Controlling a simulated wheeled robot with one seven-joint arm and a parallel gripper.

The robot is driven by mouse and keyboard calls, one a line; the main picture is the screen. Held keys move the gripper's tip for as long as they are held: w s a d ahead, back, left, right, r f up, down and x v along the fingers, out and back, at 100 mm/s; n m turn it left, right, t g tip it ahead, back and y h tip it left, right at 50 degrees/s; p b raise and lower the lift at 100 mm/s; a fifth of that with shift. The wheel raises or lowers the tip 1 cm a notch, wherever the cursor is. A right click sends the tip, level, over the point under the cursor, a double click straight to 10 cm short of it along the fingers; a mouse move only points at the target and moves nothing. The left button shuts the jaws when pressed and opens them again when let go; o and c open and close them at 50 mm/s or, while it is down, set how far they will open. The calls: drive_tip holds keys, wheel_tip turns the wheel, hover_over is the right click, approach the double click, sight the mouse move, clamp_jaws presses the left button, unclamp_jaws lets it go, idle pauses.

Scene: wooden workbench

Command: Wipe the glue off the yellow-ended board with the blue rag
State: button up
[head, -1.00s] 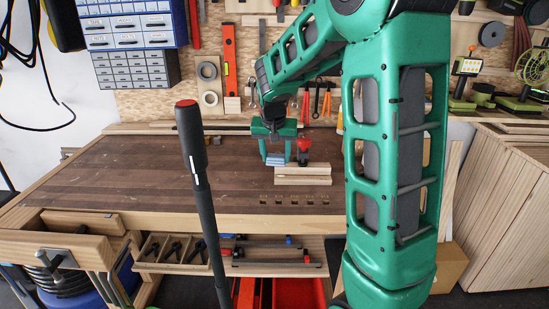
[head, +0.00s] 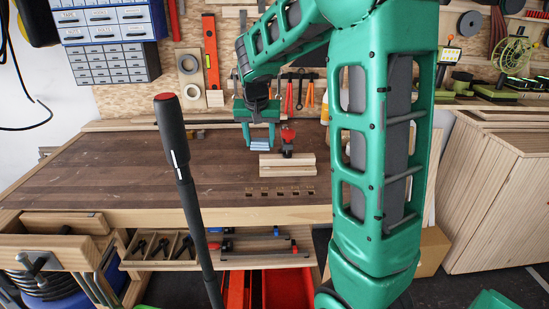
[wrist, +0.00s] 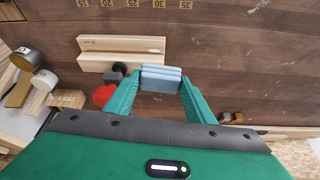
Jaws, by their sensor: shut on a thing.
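My gripper (wrist: 161,88) is shut on the folded blue rag (wrist: 161,78), held between its two green fingers above the workbench (wrist: 235,65). In the head view the gripper (head: 262,137) and rag (head: 261,145) are at the back middle of the bench. A pale wooden board piece (wrist: 122,62), made of parallel strips, lies just beyond the rag in the wrist view. It also shows in the head view (head: 287,170), right of the rag. A small whitish mark is on it; I cannot tell whether it is glue. No yellow end is clearly visible.
A red-topped object with a dark base (head: 288,135) stands right beside the board piece. The bench's left half (head: 110,170) is clear. A dark upright pole (head: 180,160) crosses the head view.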

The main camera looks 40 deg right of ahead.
drive_tip(key=shift+n, duration=0.7)
drive_tip(key=shift+f, duration=3.5)
drive_tip(key=shift+f, duration=0.95)
drive_tip(key=shift+d, duration=0.1)
drive_tip(key=shift+s+d+r, duration=0.1)
drive_tip(key=shift+s+d, duration=0.45)
drive_tip(key=shift+d, duration=0.2)
drive_tip(key=shift+s+d+r, duration=0.1)
drive_tip(key=shift+s+d, duration=0.4)
drive_tip(key=shift+d, duration=0.2)
drive_tip(key=shift+s+d+f, duration=0.1)
drive_tip(key=shift+f, duration=0.15)
drive_tip(key=shift+w+a+f, duration=0.1)
drive_tip(key=shift+w+a, duration=0.25)
drive_tip(key=shift+a, duration=0.25)
drive_tip(key=shift+w+a+f, duration=0.1)
drive_tip(key=shift+w+a, duration=0.25)
drive_tip(key=shift+a, duration=0.3)
drive_tip(key=shift+w+a+f, duration=0.1)
drive_tip(key=shift+w+a, duration=0.25)
drive_tip(key=shift+a, duration=0.25)
